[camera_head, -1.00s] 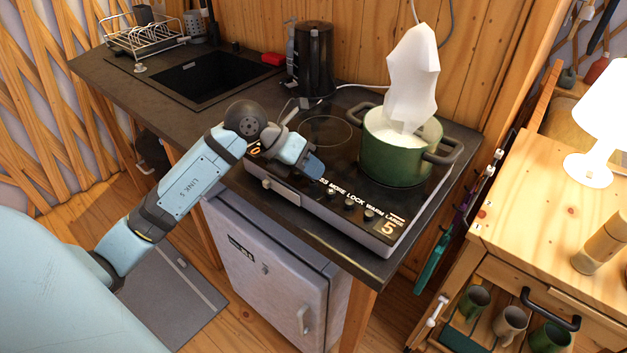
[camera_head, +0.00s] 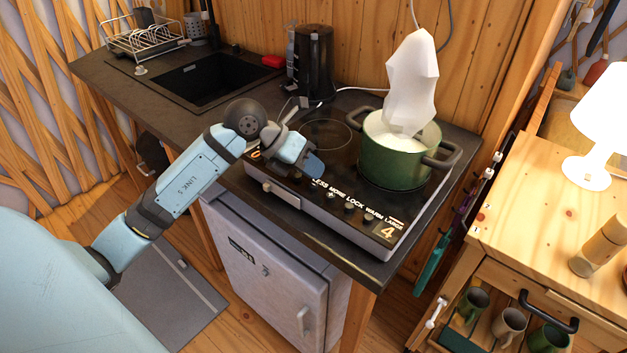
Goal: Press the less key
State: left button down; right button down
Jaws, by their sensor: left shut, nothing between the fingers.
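The black cooktop (camera_head: 341,177) lies on the counter with a row of white labels along its front edge. The labels read MORE, LOCK, WARM and LARGE, and the LESS label (camera_head: 321,186) shows except for its start. Several small dark round keys (camera_head: 350,207) sit below the labels; which one is the less key is hard to tell. The orange display (camera_head: 385,232) at the front right corner reads 4. My left gripper (camera_head: 316,170) is shut and empty, its tip just above the LESS label; whether it touches the panel is unclear. My right gripper is out of view.
A green pot (camera_head: 392,160) with white contents stands on the cooktop's right, under a hanging white faceted object (camera_head: 411,85). A black kettle (camera_head: 313,62) stands behind. A grey cabinet (camera_head: 262,262) is below. A wooden cart (camera_head: 545,215) with a lamp is at right.

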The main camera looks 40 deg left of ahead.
aim_at(312, 182)
pick_arm(q)
jog(key=shift+r, duration=0.1)
jog(key=shift+r+p, duration=0.45)
jog(key=shift+r, duration=0.15)
notch_tip(312, 182, up, 3)
jog(key=shift+r+p, duration=0.15)
jog(key=shift+p, duration=1)
jog(key=shift+r, duration=0.2)
dwell(0.6)
